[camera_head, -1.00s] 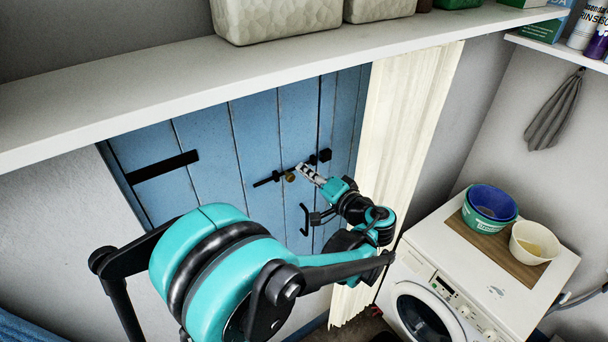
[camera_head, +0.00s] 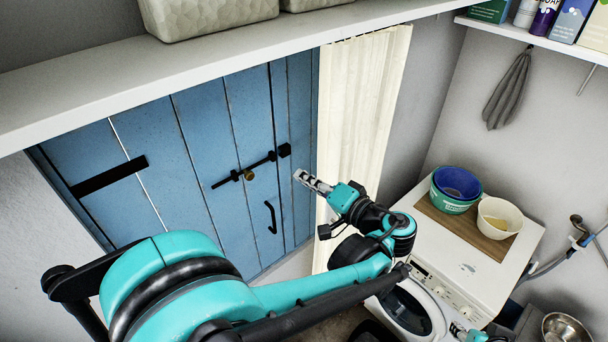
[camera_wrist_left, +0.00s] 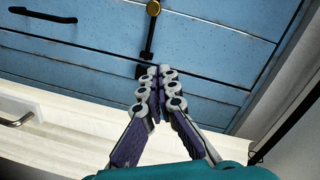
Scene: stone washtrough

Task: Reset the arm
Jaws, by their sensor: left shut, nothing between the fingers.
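My left gripper (camera_head: 298,176) is shut and empty. In the head view it is to the right of the black bolt (camera_head: 262,162) with its brass knob (camera_head: 249,175) on the blue plank door (camera_head: 205,130), and it does not visibly touch them. In the left wrist view the gripper's fingertips (camera_wrist_left: 160,70) are together in front of the door, and the bolt (camera_wrist_left: 148,40) shows beyond them.
A white shelf (camera_head: 220,62) crosses above the door. A cream curtain (camera_head: 362,110) hangs right of the door, close behind my left arm. A white washing machine (camera_head: 490,255) stands at the right with a blue bowl (camera_head: 458,182) and a cream bowl (camera_head: 498,218) on a board.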

